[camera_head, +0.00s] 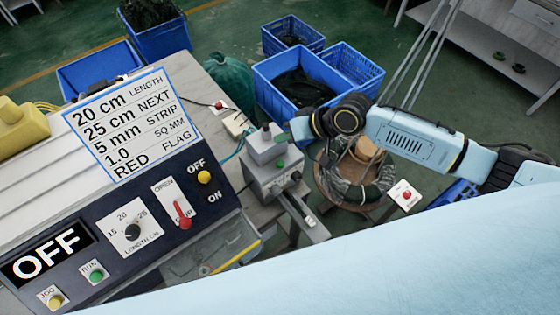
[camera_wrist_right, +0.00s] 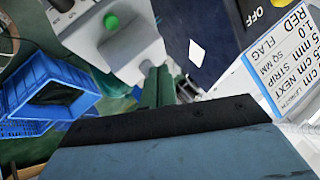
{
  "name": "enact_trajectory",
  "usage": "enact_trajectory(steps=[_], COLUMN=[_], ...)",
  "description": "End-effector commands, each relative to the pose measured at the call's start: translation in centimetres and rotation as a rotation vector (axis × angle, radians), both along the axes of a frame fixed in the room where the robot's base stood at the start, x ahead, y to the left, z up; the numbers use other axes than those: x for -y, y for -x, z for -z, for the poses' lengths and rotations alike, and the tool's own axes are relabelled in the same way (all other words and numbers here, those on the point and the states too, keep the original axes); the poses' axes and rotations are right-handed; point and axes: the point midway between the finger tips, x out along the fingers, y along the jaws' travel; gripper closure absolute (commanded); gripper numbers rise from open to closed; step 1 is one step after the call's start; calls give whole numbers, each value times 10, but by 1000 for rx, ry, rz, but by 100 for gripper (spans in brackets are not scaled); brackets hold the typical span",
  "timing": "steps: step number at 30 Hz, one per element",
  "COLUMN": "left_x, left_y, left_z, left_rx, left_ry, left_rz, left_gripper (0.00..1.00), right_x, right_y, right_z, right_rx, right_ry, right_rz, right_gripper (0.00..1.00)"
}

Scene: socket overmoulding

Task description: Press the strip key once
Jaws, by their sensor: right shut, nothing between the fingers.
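A grey boxy unit (camera_head: 268,178) stands at the right end of the bench, with a round green button (camera_head: 280,164) on it. The green button also shows at the top of the right wrist view (camera_wrist_right: 111,22). I cannot read a label that marks it as the strip key. My right gripper (camera_head: 285,138) reaches in from the right, shut and empty, above and beside the grey unit. My left gripper is not in view.
The sloping control panel (camera_head: 150,262) carries an OFF display, a knob, a red lever and coloured buttons. A sign (camera_head: 134,124) lists lengths and STRIP. A round stand with coiled cable (camera_head: 355,180) is right of the unit. Blue crates (camera_head: 300,85) stand behind.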

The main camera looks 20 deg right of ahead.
Motion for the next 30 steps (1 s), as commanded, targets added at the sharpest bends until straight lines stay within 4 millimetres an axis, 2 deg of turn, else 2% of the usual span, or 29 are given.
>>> enact_trajectory(steps=[5, 10, 21, 25, 30], left_x=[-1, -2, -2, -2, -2], left_y=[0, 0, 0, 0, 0], left_z=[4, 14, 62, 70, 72], left_rx=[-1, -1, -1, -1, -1], left_ry=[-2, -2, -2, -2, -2], left_rz=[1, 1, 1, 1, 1], left_gripper=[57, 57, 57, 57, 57], right_x=[0, 0, 0, 0, 0], right_y=[0, 0, 1, 0, 0], right_z=[8, 25, 73, 84, 88], right_rx=[-1, -1, -1, 0, 1], right_ry=[0, 0, 1, 0, 0], right_rz=[-1, 1, 0, 0, 0], right_gripper=[100, 100, 100, 100, 100])
